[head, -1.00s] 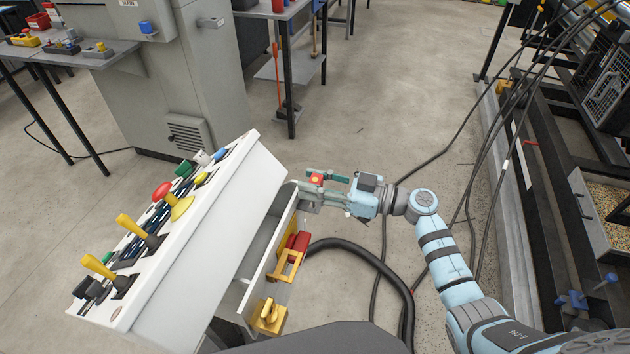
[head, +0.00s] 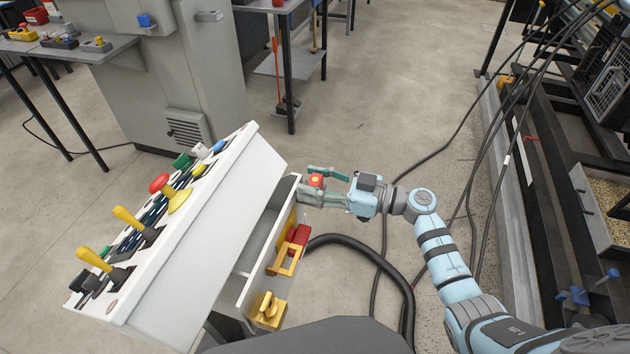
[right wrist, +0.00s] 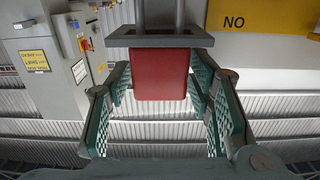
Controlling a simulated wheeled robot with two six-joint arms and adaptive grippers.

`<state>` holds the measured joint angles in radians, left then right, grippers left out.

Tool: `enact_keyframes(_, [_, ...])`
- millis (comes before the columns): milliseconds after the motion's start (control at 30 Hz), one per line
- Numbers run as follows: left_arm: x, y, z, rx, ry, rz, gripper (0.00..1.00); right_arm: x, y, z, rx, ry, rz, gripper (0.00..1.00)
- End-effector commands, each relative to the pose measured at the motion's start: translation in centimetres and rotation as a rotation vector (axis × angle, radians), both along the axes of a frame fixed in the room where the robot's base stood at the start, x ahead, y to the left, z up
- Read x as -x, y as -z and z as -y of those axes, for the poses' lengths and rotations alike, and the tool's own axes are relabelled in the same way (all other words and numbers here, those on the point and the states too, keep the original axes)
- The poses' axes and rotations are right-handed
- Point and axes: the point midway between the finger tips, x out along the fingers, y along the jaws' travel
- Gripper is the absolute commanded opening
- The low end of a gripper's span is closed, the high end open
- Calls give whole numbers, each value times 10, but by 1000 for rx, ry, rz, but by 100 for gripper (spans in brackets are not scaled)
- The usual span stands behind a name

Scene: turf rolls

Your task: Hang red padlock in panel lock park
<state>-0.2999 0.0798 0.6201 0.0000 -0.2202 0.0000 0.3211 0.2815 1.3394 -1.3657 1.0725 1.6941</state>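The red padlock (head: 316,181) is at the upper end of the white console's open door, between the fingers of my right gripper (head: 325,185). The fingers are spread, with gaps beside the padlock. In the right wrist view the red padlock body (right wrist: 160,75) is upright between the open green finger pads (right wrist: 160,118). Its grey shackle runs up behind or through a dark rectangular bracket (right wrist: 160,40); I cannot tell which. I cannot tell which fitting is the panel lock park. My left gripper is out of view.
The white console (head: 205,235) has levers and buttons on top. Its door carries a yellow fitting with a red part (head: 290,250) and a yellow block (head: 268,311).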

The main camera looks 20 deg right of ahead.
Motion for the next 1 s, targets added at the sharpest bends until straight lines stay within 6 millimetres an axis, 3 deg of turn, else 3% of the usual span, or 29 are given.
enact_keyframes(367, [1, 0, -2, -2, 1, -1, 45, 2, 0, 3, 2, 1, -1, 57])
enact_keyframes(467, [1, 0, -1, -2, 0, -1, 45, 10, 1, 17, 5, 1, -2, 57])
enact_keyframes(800, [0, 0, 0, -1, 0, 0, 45, 57, 0, 90, 5, 1, -4, 57])
enact_keyframes(1000, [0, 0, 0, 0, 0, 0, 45, 65, -1, 102, 0, 0, 0, 57])
